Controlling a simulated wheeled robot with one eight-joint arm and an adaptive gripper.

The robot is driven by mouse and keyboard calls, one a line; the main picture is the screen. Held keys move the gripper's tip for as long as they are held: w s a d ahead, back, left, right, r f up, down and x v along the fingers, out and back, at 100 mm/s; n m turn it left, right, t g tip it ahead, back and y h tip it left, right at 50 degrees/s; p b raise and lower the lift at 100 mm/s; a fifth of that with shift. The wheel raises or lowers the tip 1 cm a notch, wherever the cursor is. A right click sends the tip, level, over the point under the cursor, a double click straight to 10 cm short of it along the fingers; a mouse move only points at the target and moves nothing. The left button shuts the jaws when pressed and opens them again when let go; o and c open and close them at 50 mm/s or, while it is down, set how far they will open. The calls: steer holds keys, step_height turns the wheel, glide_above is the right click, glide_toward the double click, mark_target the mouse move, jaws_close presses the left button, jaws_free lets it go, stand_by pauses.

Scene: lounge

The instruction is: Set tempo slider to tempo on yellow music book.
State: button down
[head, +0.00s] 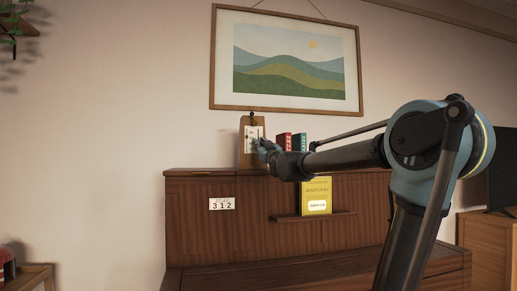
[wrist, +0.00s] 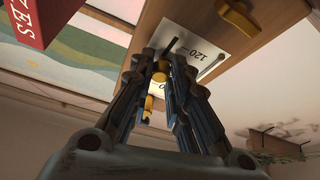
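The yellow music book (head: 316,188) stands on the narrow ledge of the piano front. Its white label (head: 317,205) is too small to read. A wooden metronome (head: 244,154) with a white scale plate stands on the piano top. In the wrist view the scale plate (wrist: 207,42) shows "120" and a dark rod. My gripper (head: 265,147) is in front of the metronome, at the right side of its plate. In the wrist view my fingers (wrist: 161,58) are close together, with a small brass-coloured piece (wrist: 160,76) between them. They hide much of the scale, and contact is unclear.
A red book (head: 284,139) and a green book (head: 300,142) stand right of the metronome, close to my arm. A sign reading "312" (head: 222,204) is on the piano front (head: 240,235). A framed landscape picture (head: 285,110) hangs above. The piano top left of the metronome is clear.

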steer(key=shift+f, duration=1.5)
steer(key=c, duration=1.5)
jaws_free()
steer(key=shift+v, duration=6)
steer(key=shift+d+f, duration=0.1)
steer(key=shift+d, duration=0.05)
